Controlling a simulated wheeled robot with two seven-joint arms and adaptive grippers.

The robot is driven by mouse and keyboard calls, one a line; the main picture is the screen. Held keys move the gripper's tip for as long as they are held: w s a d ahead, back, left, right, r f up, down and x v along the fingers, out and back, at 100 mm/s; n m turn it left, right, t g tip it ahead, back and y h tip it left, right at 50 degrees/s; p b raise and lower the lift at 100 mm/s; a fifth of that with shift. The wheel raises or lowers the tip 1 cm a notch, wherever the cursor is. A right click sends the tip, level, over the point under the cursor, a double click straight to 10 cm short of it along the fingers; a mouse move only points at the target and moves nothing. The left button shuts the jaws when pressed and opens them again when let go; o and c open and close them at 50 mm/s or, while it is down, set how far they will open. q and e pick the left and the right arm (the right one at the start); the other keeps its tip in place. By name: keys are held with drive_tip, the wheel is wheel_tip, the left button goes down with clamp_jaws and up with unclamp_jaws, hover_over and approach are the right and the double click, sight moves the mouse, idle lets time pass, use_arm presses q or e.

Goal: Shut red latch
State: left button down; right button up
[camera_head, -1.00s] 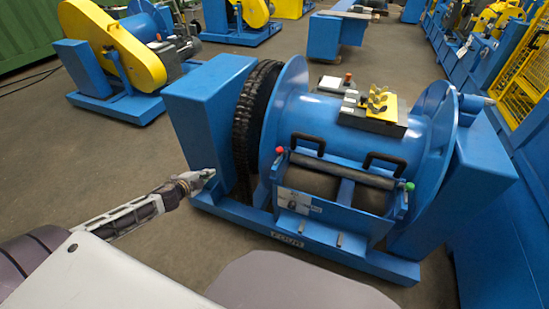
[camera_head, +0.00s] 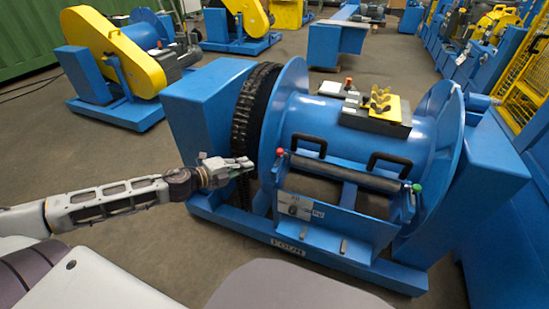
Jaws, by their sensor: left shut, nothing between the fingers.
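The red latch shows as a small red knob (camera_head: 280,152) at the left end of the dark bar on the front of the blue drum machine (camera_head: 350,137). A green knob (camera_head: 416,187) sits at the bar's right end. My left gripper (camera_head: 248,163) is shut and empty. In the picture it is just left of the red knob, in front of the black chain (camera_head: 243,120), and appears apart from the knob. How far it is from the knob in depth is hard to tell. My right gripper is not in view.
Two black handles (camera_head: 390,160) stick out of the drum cover near the bar. A blue side housing (camera_head: 207,105) stands left of the chain, and another (camera_head: 492,165) stands at the right. The floor (camera_head: 120,155) to the left is clear.

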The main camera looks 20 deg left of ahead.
use_arm(q)
drive_tip(key=shift+w+d+b, duration=0.35)
drive_tip(key=shift+w, duration=0.05)
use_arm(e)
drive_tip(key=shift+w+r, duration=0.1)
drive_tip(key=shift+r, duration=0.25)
use_arm(q)
drive_tip(key=shift+w+d+f+b, duration=0.2)
drive_tip(key=shift+w+f+b, duration=0.05)
drive_tip(key=shift+w+b, duration=0.25)
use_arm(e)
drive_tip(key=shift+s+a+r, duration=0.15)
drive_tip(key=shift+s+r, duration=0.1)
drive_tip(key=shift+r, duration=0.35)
use_arm(q)
drive_tip(key=shift+w, duration=0.1)
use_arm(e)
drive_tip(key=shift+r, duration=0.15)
use_arm(q)
drive_tip(key=shift+w+d+f, duration=0.1)
drive_tip(key=shift+w, duration=0.15)
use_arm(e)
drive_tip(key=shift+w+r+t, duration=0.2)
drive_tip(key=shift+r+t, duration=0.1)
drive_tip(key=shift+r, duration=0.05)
use_arm(q)
drive_tip(key=shift+w+d, duration=0.15)
drive_tip(key=shift+w, duration=0.05)
